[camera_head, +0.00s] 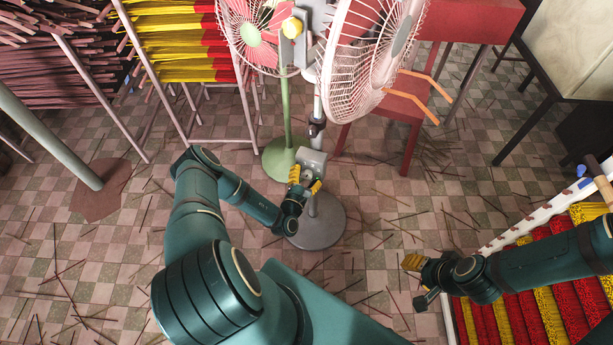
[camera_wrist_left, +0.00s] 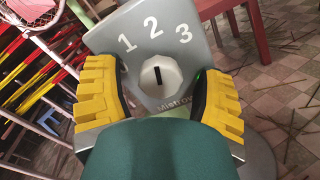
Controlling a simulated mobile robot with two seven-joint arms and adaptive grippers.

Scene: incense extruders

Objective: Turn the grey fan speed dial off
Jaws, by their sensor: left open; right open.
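The grey fan speed dial (camera_wrist_left: 158,76) is a pale faceted knob on a grey control panel (camera_wrist_left: 182,35) marked 1, 2, 3. Its black mark is roughly upright in the left wrist view, in line with the 2. The panel also shows in the head view (camera_head: 313,157), low on the pole of a pinkish-white fan (camera_head: 362,60). My left gripper (camera_head: 304,181) is open in front of the panel. In the left wrist view its yellow-padded fingers (camera_wrist_left: 158,98) stand either side of the dial, apart from it. My right gripper (camera_head: 417,280) is open and empty over the floor.
The fan's round grey base (camera_head: 322,222) stands below my left gripper. A green-and-pink fan (camera_head: 284,140) is close behind. A red chair (camera_head: 405,125) is to the right. A rack of red and yellow incense (camera_head: 480,322) lies near my right arm. Thin sticks litter the tiles.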

